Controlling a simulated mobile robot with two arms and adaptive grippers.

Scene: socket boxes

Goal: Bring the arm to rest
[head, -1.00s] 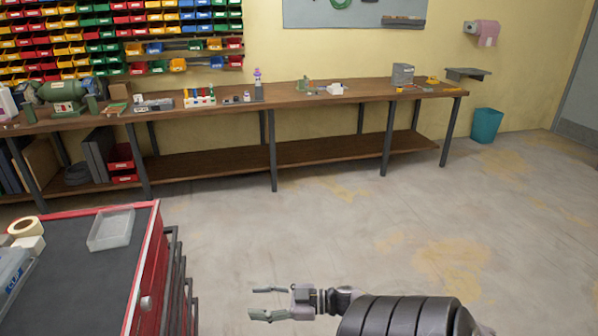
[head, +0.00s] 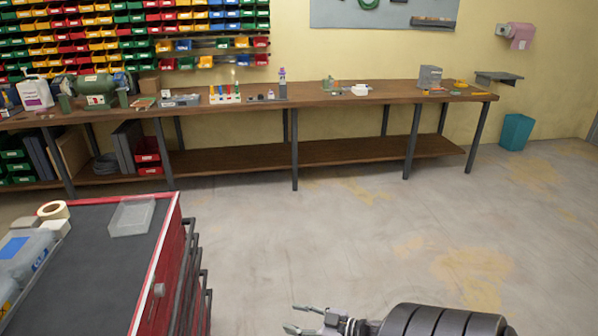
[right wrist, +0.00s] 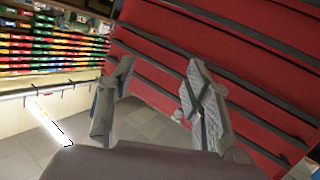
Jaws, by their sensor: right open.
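My right gripper (head: 305,319) is at the bottom of the head view, to the right of the red tool cart. Its two fingers are apart and nothing is between them. In the right wrist view the open fingers (right wrist: 155,100) show in front of the cart's red drawer fronts (right wrist: 250,75). My right arm comes in from the lower right of the head view. My left gripper is not in view.
The red cart (head: 95,265) stands at the lower left with a clear tray (head: 131,216) and a tape roll (head: 53,210) on its dark top. A long wooden workbench (head: 300,96) lines the back wall. The floor (head: 350,235) between is clear.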

